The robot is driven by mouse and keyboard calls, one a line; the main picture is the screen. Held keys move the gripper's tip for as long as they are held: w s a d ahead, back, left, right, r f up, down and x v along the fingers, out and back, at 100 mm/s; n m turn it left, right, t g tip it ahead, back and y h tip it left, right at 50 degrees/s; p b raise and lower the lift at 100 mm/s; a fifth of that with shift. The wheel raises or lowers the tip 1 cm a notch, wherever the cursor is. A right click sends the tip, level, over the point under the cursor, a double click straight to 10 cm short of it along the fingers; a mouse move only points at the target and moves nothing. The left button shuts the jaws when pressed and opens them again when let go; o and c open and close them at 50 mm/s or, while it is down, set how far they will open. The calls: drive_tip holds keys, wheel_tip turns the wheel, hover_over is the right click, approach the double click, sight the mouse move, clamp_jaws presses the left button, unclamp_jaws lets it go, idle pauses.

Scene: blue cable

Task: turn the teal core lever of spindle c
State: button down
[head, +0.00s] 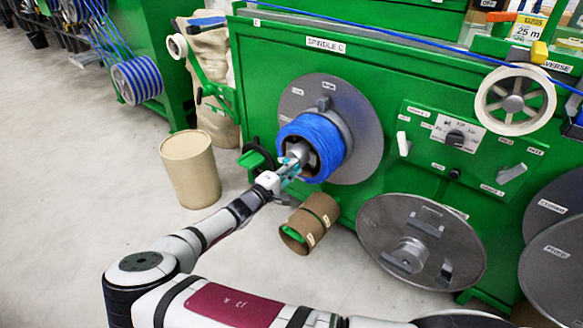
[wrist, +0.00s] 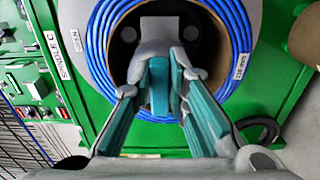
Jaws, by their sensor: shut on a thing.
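Spindle C is on the green machine, under the label "SPINDLE C" (head: 326,45). A coil of blue cable (head: 325,139) sits on it in front of a grey disc (head: 362,119). The teal core lever (wrist: 159,88) shows in the wrist view at the centre of the coil's hollow core. My gripper (wrist: 161,85) reaches into the core, its teal-padded fingers closed on the lever. In the head view my gripper (head: 291,164) covers most of the lever. The lever's far end is hidden by the fingers.
A beige drum (head: 190,170) stands on the floor to the left. Brown cardboard cores (head: 309,223) lie below the spindle. Open floor (head: 60,170) lies at the left.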

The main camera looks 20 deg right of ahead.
drive_tip(key=shift+f, duration=0.1)
drive_tip(key=c, duration=1.6)
unclamp_jaws()
drive_tip(key=shift+o, duration=0.2)
drive_tip(key=v, duration=1.2)
